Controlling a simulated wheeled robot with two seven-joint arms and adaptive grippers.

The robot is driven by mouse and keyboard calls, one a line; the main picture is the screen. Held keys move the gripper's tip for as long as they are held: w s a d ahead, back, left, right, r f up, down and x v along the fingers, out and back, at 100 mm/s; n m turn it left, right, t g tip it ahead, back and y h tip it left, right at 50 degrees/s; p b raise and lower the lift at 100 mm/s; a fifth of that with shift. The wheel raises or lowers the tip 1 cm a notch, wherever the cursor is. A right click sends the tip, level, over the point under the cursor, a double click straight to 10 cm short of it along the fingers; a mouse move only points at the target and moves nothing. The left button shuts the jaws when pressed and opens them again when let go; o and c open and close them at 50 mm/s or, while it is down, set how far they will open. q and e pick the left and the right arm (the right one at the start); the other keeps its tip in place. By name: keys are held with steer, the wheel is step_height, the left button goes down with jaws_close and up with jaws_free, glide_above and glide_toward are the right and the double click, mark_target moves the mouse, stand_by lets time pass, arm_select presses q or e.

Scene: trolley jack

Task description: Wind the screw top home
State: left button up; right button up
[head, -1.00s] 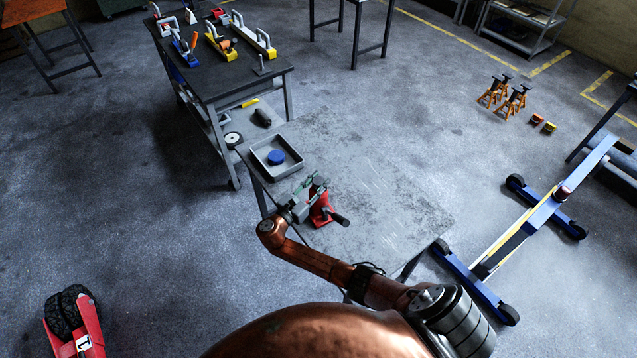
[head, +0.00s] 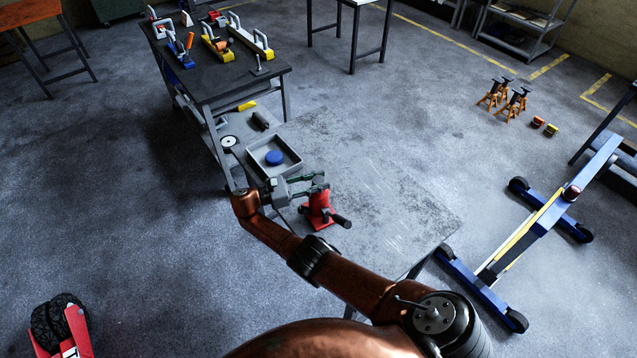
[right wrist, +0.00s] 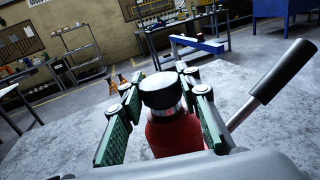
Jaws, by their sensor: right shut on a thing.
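A red bottle jack (head: 318,212) with a dark handle (head: 340,221) stands upright on the grey metal table. Its black screw top (right wrist: 157,90) sits on a silver neck above the red body (right wrist: 175,135) in the right wrist view. My right gripper (head: 310,184) reaches in level from the left at the jack's top. Its green-padded fingers (right wrist: 162,100) lie on both sides of the screw top and are shut on it. The threads are hidden, so I cannot tell how far down the top sits. My left gripper is not in view.
A grey tray (head: 256,171) with a blue round lid (head: 274,158) is just behind the gripper on the same table (head: 390,190). The table's right part is clear. A dark workbench (head: 215,80) with several tools stands behind left. A blue hoist (head: 540,220) stands right.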

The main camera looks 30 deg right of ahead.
steer(key=shift+w+r+m+g, duration=0.1)
steer(key=shift+r+m+g, duration=0.2)
steer(key=shift+g, duration=0.1)
stand_by(0.3)
steer(key=o, duration=1)
steer(key=shift+f, duration=0.1)
steer(key=shift+o, duration=1)
steer(key=shift+f, duration=0.1)
